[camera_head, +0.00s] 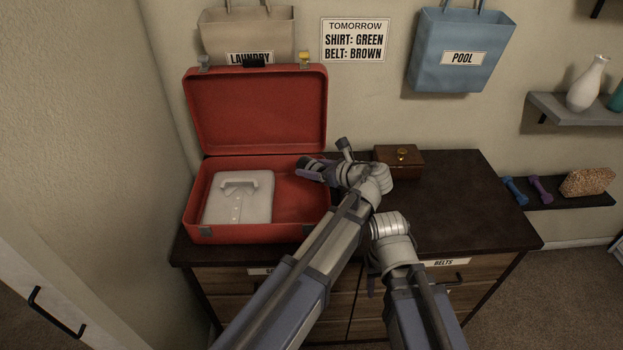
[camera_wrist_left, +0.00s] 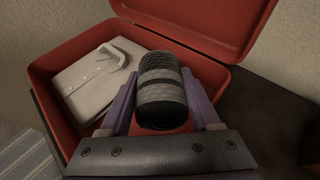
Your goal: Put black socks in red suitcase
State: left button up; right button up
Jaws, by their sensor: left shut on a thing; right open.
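The red suitcase (camera_head: 262,218) stands open on the dresser top, its lid leaning up at the back. A folded white shirt lies in its left part. My left gripper (camera_head: 307,168) is over the right part of the suitcase. It is shut on the rolled black socks (camera_wrist_left: 161,90), which look dark with grey bands in the left wrist view, between the purple fingers. The suitcase also shows there beneath the socks (camera_wrist_left: 75,65). My right gripper (camera_head: 371,284) is open, low in front of the dresser, mostly hidden by my arm.
The white shirt (camera_head: 239,200) fills the left of the suitcase. A small wooden box (camera_head: 399,161) stands on the dresser top (camera_head: 460,205) to the right, with bare surface around it. Laundry (camera_head: 247,35) and pool (camera_head: 459,50) bags hang above.

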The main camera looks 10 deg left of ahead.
pick_arm(q)
jog(key=shift+f+b, duration=0.65)
jog(key=shift+f, duration=0.5)
pick_arm(e)
jog(key=shift+f, duration=1.15)
pick_arm(q)
jog(key=shift+f, duration=0.1)
jog(key=shift+f+b, duration=0.55)
jog(key=shift+b, duration=0.1)
pick_arm(e)
jog(key=shift+f, duration=0.65)
pick_arm(q)
jog(key=o, duration=1.4)
jog(key=shift+c, duration=0.2)
jog(key=shift+r, duration=0.15)
pick_arm(e)
jog(key=shift+r, duration=0.15)
